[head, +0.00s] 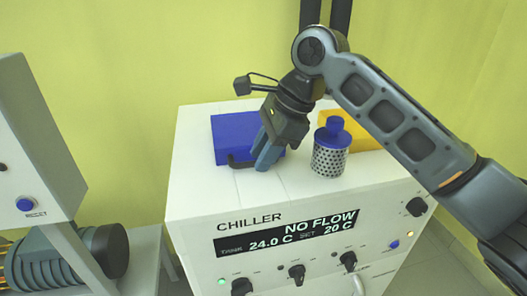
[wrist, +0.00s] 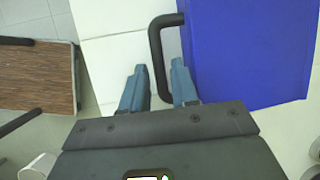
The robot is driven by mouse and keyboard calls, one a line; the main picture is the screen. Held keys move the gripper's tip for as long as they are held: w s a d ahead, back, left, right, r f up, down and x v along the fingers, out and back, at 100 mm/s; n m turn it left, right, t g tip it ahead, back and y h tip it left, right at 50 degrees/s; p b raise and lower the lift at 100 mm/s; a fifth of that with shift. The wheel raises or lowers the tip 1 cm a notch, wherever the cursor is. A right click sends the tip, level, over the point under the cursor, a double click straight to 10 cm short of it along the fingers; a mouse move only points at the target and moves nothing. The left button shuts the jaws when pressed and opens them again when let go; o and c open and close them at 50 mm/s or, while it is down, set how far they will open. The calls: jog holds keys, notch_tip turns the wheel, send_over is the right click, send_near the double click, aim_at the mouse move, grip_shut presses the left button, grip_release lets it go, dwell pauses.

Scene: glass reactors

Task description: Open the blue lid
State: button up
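The blue lid (head: 228,136) lies flat on top of the white chiller (head: 203,190), at its left part. It fills the upper right of the wrist view (wrist: 245,50). Its black handle (head: 238,163) sticks out at the lid's front edge. In the wrist view the handle (wrist: 157,60) is a bent bar at the lid's left edge. My gripper (head: 263,160) is at the handle, pointing down. In the wrist view my gripper (wrist: 159,68) is open, with a finger on either side of the handle bar and gaps showing. Part of the lid is hidden behind my gripper.
A perforated metal cylinder with a blue knob (head: 331,150) stands right of my gripper on the chiller. A yellow block (head: 366,140) is behind it, partly hidden by my arm. The front panel (head: 290,235) reads NO FLOW. Another device (head: 35,150) stands at the left.

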grip_shut()
dwell(0.4)
